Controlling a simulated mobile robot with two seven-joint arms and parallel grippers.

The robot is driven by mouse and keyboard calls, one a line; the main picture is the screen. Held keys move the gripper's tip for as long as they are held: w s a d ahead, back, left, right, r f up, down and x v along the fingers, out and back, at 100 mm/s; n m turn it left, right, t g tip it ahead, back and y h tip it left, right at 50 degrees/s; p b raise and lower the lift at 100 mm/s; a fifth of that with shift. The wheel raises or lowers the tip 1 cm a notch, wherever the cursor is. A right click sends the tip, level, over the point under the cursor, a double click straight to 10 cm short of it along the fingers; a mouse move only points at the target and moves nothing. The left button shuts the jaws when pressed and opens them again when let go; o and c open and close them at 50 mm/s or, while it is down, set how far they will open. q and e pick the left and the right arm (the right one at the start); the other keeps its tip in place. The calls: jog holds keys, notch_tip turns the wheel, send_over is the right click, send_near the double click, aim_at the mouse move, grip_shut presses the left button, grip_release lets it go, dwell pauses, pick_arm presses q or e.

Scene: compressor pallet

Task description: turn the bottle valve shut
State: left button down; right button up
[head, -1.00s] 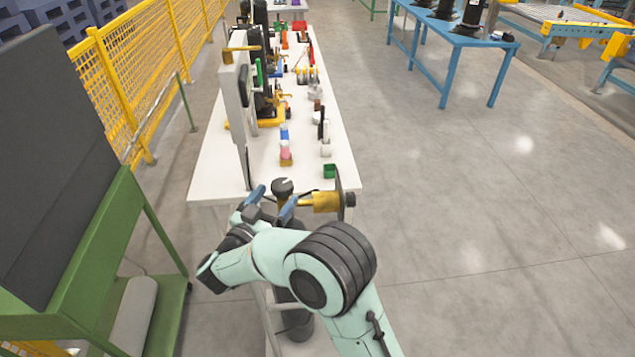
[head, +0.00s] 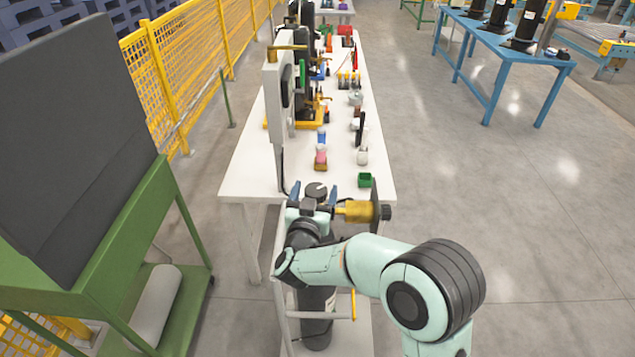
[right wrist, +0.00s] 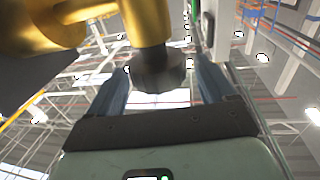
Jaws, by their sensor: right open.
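The bottle (head: 316,300) is a dark upright cylinder on a trolley in front of the white bench. Its valve has a round dark knob (head: 316,190) on top; the knob also shows in the right wrist view (right wrist: 158,72), on a brass valve body (right wrist: 147,22). A brass regulator (head: 356,211) sticks out to the right. My right gripper (head: 314,197) is open, its blue-grey fingers on either side of the knob. In the right wrist view (right wrist: 161,88) gaps show between knob and both fingers. My left gripper is out of view.
The white bench (head: 250,165) behind the bottle carries tools, small coloured items and an upright white panel (head: 280,95). The trolley rails (head: 283,320) surround the bottle. A green stand (head: 120,220) with a dark board is at left.

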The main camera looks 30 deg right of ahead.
aim_at(317, 184)
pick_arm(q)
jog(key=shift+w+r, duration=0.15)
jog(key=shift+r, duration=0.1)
pick_arm(e)
jog(key=shift+x, duration=1.55)
jog(key=shift+c, duration=0.3)
jog(key=c, duration=0.9)
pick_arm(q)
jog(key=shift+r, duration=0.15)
